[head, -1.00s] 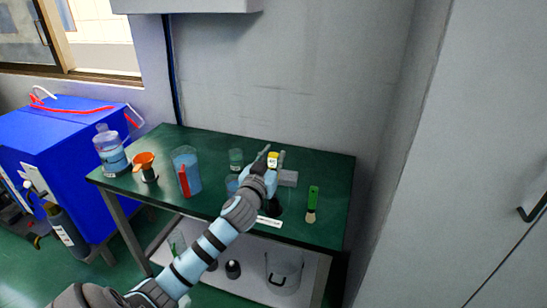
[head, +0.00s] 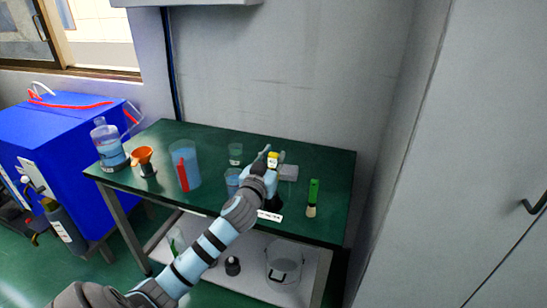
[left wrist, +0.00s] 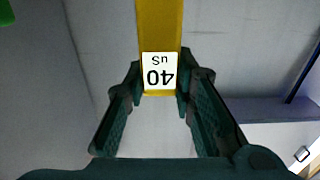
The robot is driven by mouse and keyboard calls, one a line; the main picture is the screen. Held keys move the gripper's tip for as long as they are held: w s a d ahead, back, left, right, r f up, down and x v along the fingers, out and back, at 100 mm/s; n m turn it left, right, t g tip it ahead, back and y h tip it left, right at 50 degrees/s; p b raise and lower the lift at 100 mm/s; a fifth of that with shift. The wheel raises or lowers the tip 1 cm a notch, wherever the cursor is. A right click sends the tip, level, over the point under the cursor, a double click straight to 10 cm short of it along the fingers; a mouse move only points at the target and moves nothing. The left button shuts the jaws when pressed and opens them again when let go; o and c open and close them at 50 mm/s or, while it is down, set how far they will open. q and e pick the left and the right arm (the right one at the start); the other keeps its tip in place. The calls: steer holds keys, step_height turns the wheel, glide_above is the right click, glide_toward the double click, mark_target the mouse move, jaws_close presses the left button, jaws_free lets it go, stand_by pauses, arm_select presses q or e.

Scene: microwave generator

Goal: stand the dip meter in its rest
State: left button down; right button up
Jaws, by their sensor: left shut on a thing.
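My right gripper is not in view.
The green table (head: 330,170) also bears a green-handled brush (head: 313,193), a blue-filled jug (head: 187,165), small beakers (head: 235,154), an orange funnel (head: 142,156) and a large bottle (head: 108,145). A white label strip (head: 269,216) lies near the front edge. A wall stands close behind.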

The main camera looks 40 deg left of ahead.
mark_target(273, 167)
arm_select(q)
steer(key=shift+f+b, duration=1.5)
steer(key=shift+f, duration=0.25)
steer(key=c, duration=1.3)
jaws_free()
steer(key=v, duration=1.2)
